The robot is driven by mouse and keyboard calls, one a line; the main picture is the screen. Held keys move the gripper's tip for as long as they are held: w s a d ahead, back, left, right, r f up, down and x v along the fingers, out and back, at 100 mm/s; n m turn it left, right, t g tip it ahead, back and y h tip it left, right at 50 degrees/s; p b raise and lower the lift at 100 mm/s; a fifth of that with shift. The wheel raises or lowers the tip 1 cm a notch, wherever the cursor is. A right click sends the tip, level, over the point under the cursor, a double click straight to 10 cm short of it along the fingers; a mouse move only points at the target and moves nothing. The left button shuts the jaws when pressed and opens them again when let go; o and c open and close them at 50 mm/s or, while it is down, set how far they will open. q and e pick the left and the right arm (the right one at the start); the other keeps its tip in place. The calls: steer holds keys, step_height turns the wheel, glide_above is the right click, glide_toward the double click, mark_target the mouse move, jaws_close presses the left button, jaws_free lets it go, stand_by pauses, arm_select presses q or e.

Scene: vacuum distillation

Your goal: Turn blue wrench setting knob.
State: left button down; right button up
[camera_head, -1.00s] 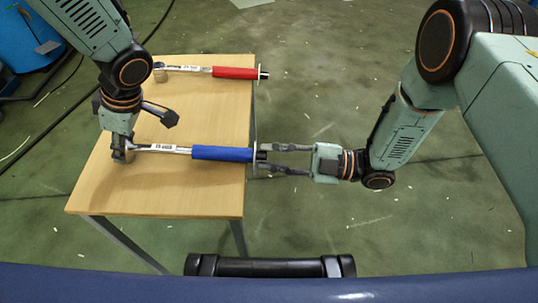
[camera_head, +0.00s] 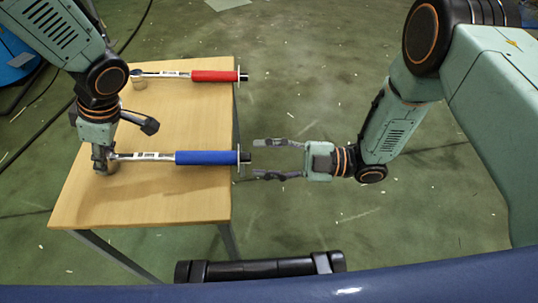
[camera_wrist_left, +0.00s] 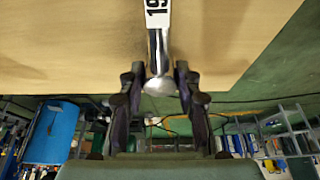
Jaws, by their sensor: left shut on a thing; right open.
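The blue wrench (camera_head: 207,157) lies across the wooden table, its blue handle toward the right edge and its metal head to the left. Its dark setting knob (camera_head: 245,157) sits at the handle's right end, just past the table edge. My left gripper (camera_head: 104,160) is shut on the wrench's head end. In the left wrist view the fingers (camera_wrist_left: 160,85) stand on both sides of the silver head (camera_wrist_left: 158,83). My right gripper (camera_head: 268,160) is open, its two fingers pointing left toward the knob. The fingertips are close to the knob, one above and one below its line, with a gap visible.
A red wrench (camera_head: 214,76) lies farther back on the wooden table (camera_head: 160,205), parallel to the blue one. The front of the tabletop is clear. Open green floor (camera_head: 330,80) lies right of the table. A blue barrel (camera_head: 14,60) stands at the far left.

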steer(key=s+d, duration=0.1)
steer(key=d, duration=0.9)
steer(key=shift+d+f, duration=0.15)
steer(key=shift+f, duration=0.05)
arm_select(q)
steer(key=c, duration=0.8)
jaws_free()
steer(key=shift+c, duration=0.2)
steer(key=v, duration=1.2)
arm_select(e)
steer(key=shift+s, duration=0.1)
